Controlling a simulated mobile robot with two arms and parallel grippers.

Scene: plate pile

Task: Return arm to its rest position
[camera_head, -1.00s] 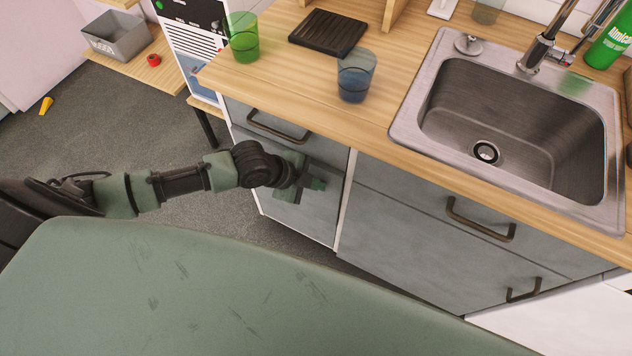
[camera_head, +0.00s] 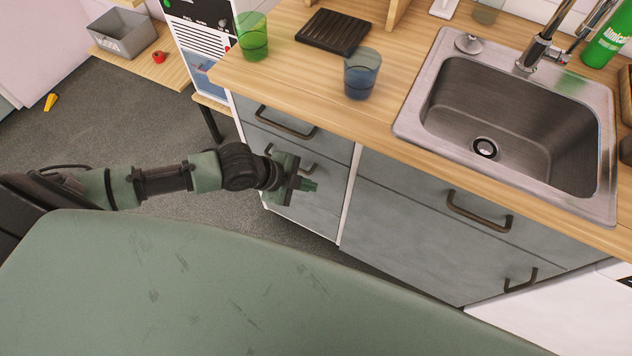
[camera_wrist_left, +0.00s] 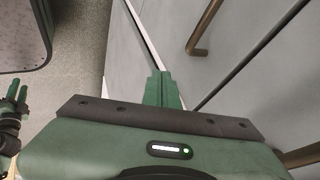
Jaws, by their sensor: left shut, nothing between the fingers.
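My left arm comes in from the left in the head view, stretched out over the floor toward the grey cabinet. My left gripper (camera_head: 309,185) is shut and empty in front of the cabinet's drawer fronts (camera_head: 290,147). In the left wrist view its green fingers (camera_wrist_left: 162,90) are together, with nothing between them, pointing along the cabinet front. A dark drawer handle (camera_wrist_left: 203,30) shows to the right of the fingers there. Whether the gripper touches the cabinet I cannot tell.
A wooden counter (camera_head: 300,75) holds a green glass (camera_head: 252,37), a blue glass (camera_head: 361,74), a black ridged board (camera_head: 333,31) and a steel sink (camera_head: 515,120). Handles (camera_head: 480,216) stick out from the drawers.

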